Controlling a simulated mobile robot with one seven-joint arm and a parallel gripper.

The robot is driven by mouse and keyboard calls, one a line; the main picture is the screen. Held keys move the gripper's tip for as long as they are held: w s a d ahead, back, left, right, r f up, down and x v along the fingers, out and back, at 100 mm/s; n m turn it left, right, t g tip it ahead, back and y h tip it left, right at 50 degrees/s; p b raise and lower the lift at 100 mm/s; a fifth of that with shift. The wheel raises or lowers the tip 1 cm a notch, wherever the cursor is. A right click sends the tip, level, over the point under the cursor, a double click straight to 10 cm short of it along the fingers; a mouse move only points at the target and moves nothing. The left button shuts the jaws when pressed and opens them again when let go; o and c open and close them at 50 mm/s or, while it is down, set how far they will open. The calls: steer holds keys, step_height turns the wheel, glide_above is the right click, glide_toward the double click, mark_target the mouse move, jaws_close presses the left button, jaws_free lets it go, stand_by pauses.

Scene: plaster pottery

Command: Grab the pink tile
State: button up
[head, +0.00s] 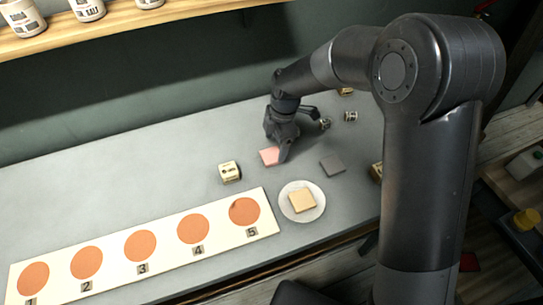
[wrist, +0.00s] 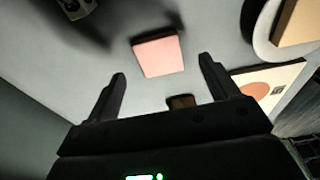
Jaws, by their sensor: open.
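The pink tile (head: 270,156) lies flat on the grey table, partly hidden by my gripper in the head view. In the wrist view the pink tile (wrist: 158,55) is whole and lies ahead of the fingertips, roughly between their lines and a little left of the middle. My gripper (wrist: 163,72) is open and empty, with its fingers spread wide. In the head view my gripper (head: 283,150) is low over the table at the tile's right edge. I cannot tell whether it touches the tile.
A grey tile (head: 332,164) lies right of the pink one. A white plate (head: 318,214) with a tan block (head: 302,201) stands in front. A small box (head: 229,172) is at left. A numbered board (head: 218,245) with orange discs lies along the front.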

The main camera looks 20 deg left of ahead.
mark_target(272, 155)
steer(key=f, duration=0.4)
steer(key=shift+s+a, duration=0.3)
steer(key=shift+a, duration=0.1)
steer(key=shift+c, duration=0.3)
steer(key=c, duration=1)
